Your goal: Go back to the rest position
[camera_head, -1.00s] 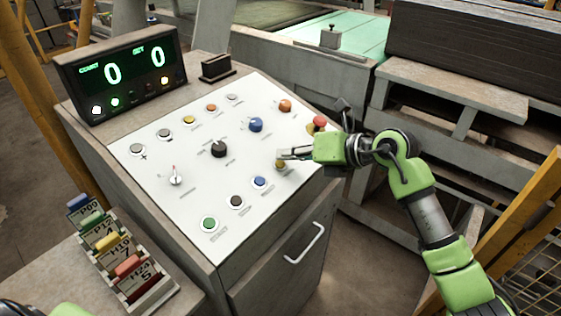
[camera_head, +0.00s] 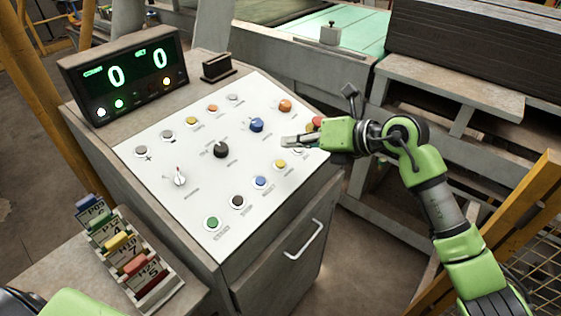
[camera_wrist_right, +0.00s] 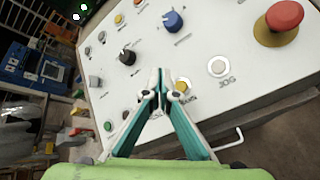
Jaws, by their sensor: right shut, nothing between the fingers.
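My right gripper (camera_head: 287,141) is shut and empty. In the head view it hangs over the right part of the white control panel (camera_head: 190,195), its arm coming in from the right. The yellow button (camera_head: 280,164) shows below its fingertips, apart from them. In the right wrist view the shut fingers (camera_wrist_right: 158,75) point at the panel, with the yellow button (camera_wrist_right: 182,85) just right of them and a white button (camera_wrist_right: 219,67) labelled JOG further right. Of my left arm only a green part shows at the bottom left edge of the head view; its gripper is out of view.
The red mushroom button (camera_head: 318,122) is close to my right gripper, partly hidden behind it. A black knob (camera_head: 221,150) and a blue knob (camera_head: 256,125) stand up from the panel. A counter display (camera_head: 125,78) reads 0 and 0. A yellow rail (camera_head: 515,225) stands near my right arm.

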